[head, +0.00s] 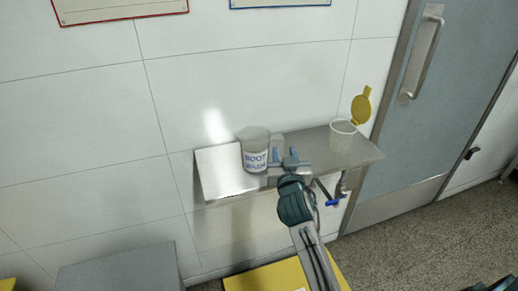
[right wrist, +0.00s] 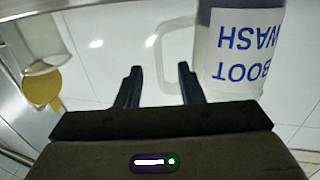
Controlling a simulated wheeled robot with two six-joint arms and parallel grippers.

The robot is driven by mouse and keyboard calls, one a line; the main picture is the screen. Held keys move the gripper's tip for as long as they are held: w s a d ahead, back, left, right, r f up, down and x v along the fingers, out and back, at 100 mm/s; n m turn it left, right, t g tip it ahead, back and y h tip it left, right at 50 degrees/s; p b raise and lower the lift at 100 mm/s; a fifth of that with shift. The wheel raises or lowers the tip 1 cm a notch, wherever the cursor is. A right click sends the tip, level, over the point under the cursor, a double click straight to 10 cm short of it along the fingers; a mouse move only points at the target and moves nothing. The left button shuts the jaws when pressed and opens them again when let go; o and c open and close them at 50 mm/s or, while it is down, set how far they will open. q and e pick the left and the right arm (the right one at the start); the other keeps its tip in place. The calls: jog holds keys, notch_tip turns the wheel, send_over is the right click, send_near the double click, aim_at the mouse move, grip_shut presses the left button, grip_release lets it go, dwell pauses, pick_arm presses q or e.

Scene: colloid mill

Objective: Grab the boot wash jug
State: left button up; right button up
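The boot wash jug (head: 254,153) is a clear jug with a white label in blue letters, upright on the left part of a steel wall shelf (head: 222,176). My right gripper (head: 284,158) is at the jug's right side, by its handle. In the right wrist view the jug (right wrist: 240,45) appears upside down at the upper right. Its pale handle (right wrist: 163,60) shows between the two open fingers of the gripper (right wrist: 160,76), with gaps on both sides. The fingers are not closed on it. My left gripper is not in view.
A translucent tub (head: 342,137) with a raised yellow lid (head: 361,106) stands at the shelf's right end. A blue-handled tap (head: 333,200) is under the shelf. A grey door (head: 437,100) is at the right, a grey box (head: 120,270) at lower left.

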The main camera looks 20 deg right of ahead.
jog(key=shift+x, duration=1.15)
grip_shut()
jog(key=shift+r, duration=0.15)
